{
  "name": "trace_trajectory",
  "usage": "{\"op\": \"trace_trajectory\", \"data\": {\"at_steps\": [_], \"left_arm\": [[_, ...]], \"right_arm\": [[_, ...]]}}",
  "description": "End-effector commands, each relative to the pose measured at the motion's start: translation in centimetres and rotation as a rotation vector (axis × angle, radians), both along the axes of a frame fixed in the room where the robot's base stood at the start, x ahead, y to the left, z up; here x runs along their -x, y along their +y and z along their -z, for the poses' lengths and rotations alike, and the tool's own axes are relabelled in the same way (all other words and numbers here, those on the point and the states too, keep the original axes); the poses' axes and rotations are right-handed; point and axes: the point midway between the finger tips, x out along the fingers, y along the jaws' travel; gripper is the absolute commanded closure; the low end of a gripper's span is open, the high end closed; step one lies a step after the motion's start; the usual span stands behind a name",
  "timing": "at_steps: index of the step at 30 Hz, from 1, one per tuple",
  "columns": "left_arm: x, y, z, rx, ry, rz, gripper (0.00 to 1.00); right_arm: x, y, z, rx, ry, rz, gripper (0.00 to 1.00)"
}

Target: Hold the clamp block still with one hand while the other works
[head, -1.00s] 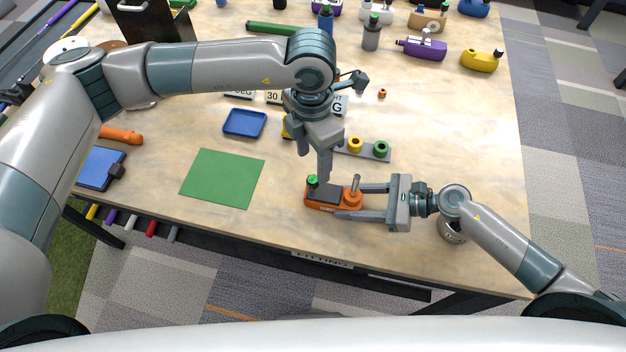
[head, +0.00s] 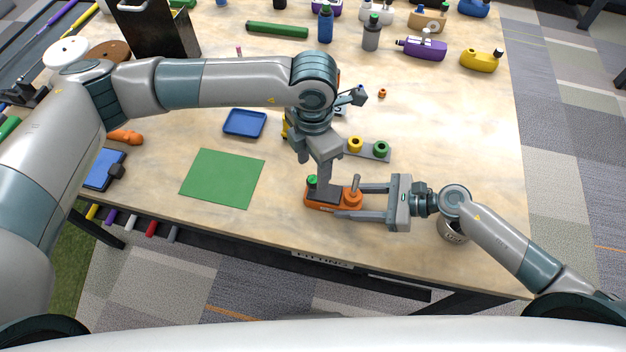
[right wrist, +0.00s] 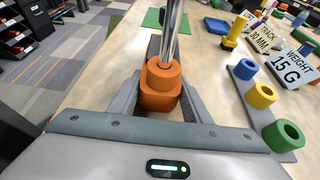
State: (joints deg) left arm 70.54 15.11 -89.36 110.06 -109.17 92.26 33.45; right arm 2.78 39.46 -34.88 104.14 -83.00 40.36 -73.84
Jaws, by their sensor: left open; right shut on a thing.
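The orange clamp block (head: 318,201) lies near the table's front edge, with a dark top, a green knob (head: 312,180) at its left end and a grey metal lever (head: 355,185) at its right end. My right gripper (head: 350,201) comes from the right and is shut on the block's right end, one finger on each side. In the right wrist view the orange end (right wrist: 160,84) sits between the fingers, with the lever rising in front. My left gripper (head: 323,184) is open and points down over the block's dark top. Whether its fingertips touch the block is hidden.
A green mat (head: 222,178) and a blue tray (head: 245,122) lie left of the block. A grey strip (head: 375,153) with yellow and green rings stands behind it. A can (head: 452,231) is under my right wrist. The table's right side is mostly clear.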

Motion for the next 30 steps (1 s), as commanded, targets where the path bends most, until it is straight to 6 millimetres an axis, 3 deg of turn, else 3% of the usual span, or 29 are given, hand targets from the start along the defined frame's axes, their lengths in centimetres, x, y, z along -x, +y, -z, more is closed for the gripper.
{"op": "trace_trajectory", "data": {"at_steps": [15, 30], "left_arm": [[0.1, 0.0, 5.7, 0.000, 0.001, -0.001, 0.47], [0.0, 0.0, 6.4, 0.001, 0.000, 0.001, 0.49]], "right_arm": [[0.0, 0.0, 0.0, 0.001, 0.001, -0.001, 0.85], [0.0, 0.0, 0.1, 0.001, 0.001, -0.001, 0.85]]}}
